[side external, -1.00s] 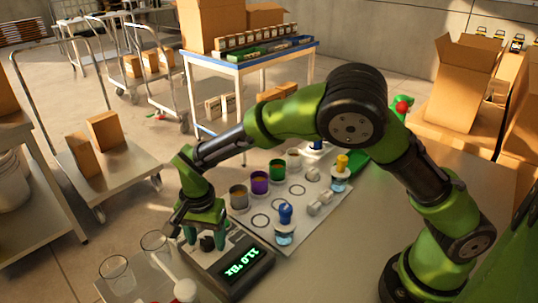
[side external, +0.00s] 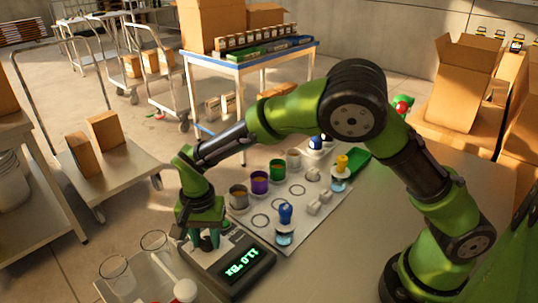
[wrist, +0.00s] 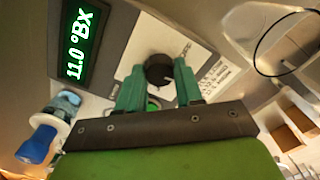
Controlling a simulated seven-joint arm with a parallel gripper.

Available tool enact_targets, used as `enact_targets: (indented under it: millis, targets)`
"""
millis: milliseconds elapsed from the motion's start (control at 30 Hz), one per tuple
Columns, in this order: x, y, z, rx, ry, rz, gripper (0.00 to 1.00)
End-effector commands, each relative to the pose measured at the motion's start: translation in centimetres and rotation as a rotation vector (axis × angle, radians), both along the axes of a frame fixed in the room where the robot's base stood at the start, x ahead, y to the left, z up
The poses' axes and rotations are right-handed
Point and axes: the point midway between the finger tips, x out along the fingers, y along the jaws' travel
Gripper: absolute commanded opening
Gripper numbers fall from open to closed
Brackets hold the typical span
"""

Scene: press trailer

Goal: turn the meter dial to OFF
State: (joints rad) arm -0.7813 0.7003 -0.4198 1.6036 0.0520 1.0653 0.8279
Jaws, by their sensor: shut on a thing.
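The meter (side external: 228,262) is a grey box on the table with a lit green display (wrist: 80,42) reading 11.0 °Bx. Its round black dial (wrist: 158,70) has a pale pointer mark and printed labels beside it. My gripper (side external: 206,242) points down over the meter's dial end, its green fingers on either side of the dial. In the wrist view my gripper (wrist: 160,76) is shut on the dial. The fingers mostly hide the dial in the side view, and the label at the pointer is too small to read.
A green button (wrist: 153,104) lies near the fingers. Glass beakers (side external: 116,274) and a white-handled tool (side external: 178,282) stand left of the meter. A white mat with several colored cups (side external: 259,183) and a blue-topped bottle (side external: 285,222) lies behind and right.

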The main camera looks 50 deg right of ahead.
Motion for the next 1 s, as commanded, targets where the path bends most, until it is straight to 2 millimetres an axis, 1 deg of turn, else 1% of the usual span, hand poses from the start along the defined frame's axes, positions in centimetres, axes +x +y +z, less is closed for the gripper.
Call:
enact_targets:
  millis: [600,800,1000]
  targets:
    - [0.09,-0.07,0.14,0.002,-0.002,0.561,0.05]
    - [0.09,-0.07,0.13,0.001,-0.002,0.711,0.05]
    - [0.09,-0.05,0.13,0.001,-0.002,0.815,0.05]
